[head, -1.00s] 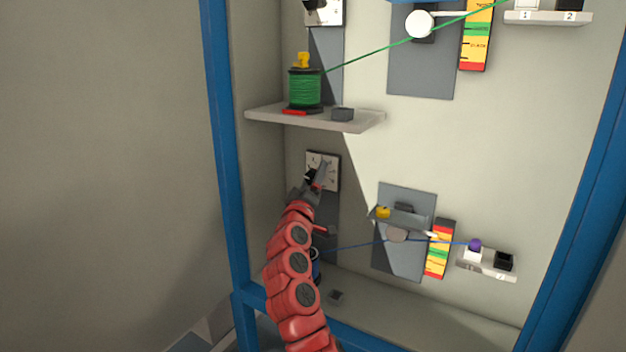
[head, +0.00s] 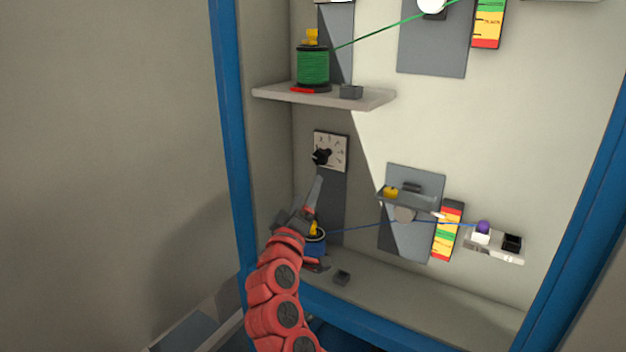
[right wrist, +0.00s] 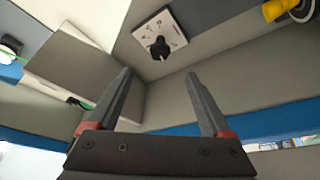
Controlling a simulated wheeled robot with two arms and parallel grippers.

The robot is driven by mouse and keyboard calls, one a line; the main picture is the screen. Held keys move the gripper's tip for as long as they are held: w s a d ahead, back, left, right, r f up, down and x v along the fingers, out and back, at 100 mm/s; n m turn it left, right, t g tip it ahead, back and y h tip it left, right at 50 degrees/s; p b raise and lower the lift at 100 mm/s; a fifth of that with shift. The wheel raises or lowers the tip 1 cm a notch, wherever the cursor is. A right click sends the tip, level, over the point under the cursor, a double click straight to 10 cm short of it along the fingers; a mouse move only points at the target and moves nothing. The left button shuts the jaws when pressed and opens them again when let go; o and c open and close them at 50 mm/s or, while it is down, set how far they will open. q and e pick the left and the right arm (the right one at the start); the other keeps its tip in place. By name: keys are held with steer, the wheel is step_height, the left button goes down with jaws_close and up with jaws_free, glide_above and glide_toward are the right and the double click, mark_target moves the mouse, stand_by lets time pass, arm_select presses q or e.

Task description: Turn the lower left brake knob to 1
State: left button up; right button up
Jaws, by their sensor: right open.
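The lower left brake knob (head: 321,157) is black and sits on a white dial plate (head: 331,149) on the back wall, below the upper shelf. It also shows in the right wrist view (right wrist: 160,48), beyond the fingers. My right gripper (head: 314,193) is below the knob in the head view, apart from it. In the right wrist view my right gripper (right wrist: 160,100) has its two fingers wide apart with nothing between them. The dial's numbers are too small to read. My left gripper is not in view.
A green cable spool (head: 313,69) stands on the upper shelf (head: 370,100). Below, a blue spool (head: 314,250) is partly behind my right arm, its blue cable running right past a grey panel (head: 425,179). Blue frame posts (head: 229,120) border the cabinet.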

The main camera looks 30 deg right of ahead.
steer(key=shift+v, duration=1.75)
